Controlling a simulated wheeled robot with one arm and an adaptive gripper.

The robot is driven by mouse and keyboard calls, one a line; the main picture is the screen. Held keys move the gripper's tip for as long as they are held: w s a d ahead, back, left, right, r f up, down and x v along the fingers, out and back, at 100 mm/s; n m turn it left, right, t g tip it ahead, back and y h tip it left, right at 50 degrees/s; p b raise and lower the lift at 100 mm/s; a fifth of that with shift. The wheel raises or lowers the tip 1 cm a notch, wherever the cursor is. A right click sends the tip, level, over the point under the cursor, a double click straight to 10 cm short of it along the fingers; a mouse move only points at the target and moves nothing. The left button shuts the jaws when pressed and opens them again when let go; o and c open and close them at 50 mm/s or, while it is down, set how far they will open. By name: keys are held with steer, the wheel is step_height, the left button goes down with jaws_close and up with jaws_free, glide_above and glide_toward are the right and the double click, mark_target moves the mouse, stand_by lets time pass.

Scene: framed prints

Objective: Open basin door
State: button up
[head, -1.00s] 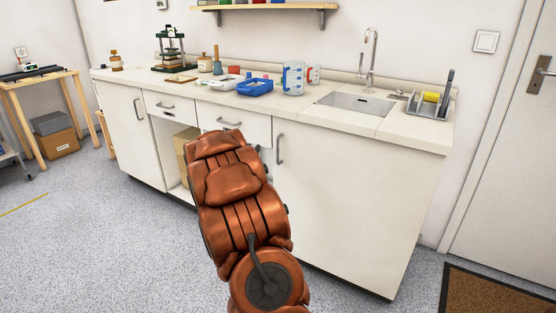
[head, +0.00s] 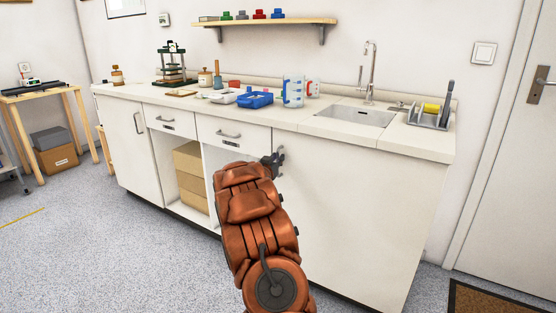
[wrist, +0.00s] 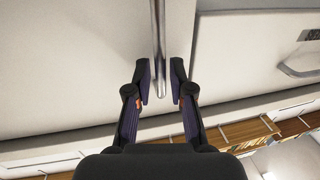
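The basin door (head: 355,210) is the wide white panel below the sink, and it looks closed. It also fills the left of the wrist view (wrist: 70,60). Its vertical metal handle (wrist: 158,45) hangs between the fingers of my gripper (wrist: 161,80). My gripper is open, with one finger on each side of the handle's end; I see no clear contact. In the head view my gripper (head: 275,163) is at the door's upper left edge, partly behind my copper arm, and it hides most of the handle.
The sink (head: 357,116) and tap (head: 369,72) are above the door. A drawer (head: 232,131) and an open compartment with boxes (head: 190,180) lie to the left. A dish rack (head: 430,118) stands on the counter's right end. The floor in front is clear.

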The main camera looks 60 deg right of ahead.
steer(key=shift+w+d+r, duration=0.1)
steer(key=shift+w+d, duration=0.1)
steer(key=shift+d, duration=0.45)
steer(key=shift+c, duration=0.3)
jaws_close()
